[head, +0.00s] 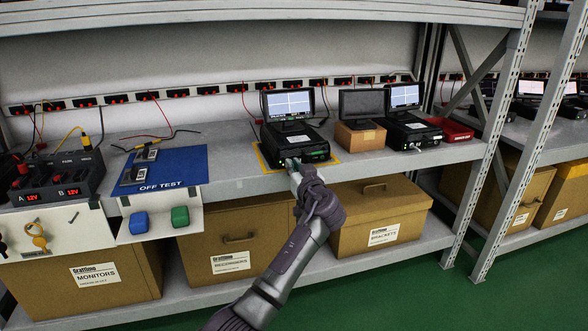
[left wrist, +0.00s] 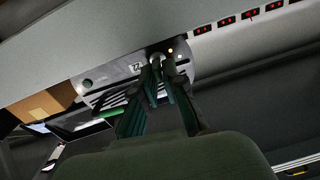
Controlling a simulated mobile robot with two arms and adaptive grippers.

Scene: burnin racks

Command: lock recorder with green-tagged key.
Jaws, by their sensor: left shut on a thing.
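The recorder (head: 311,147), a black box with a lit screen (head: 288,103) on top, stands on the shelf inside a yellow outline. My left gripper (head: 294,167) is at the left part of its front face. In the left wrist view the fingertips (left wrist: 162,68) are closed together against the recorder's front panel (left wrist: 128,70), beside a small lit lamp. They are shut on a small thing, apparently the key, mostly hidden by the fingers. My right gripper is not in view.
A key with a yellow tag (head: 39,238) hangs on the white board (head: 60,228) at left. A second recorder (head: 411,130), a brown box with a dark screen and a red tray (head: 450,129) stand to the right. A blue mat (head: 183,163) lies left. Cardboard boxes fill the lower shelf.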

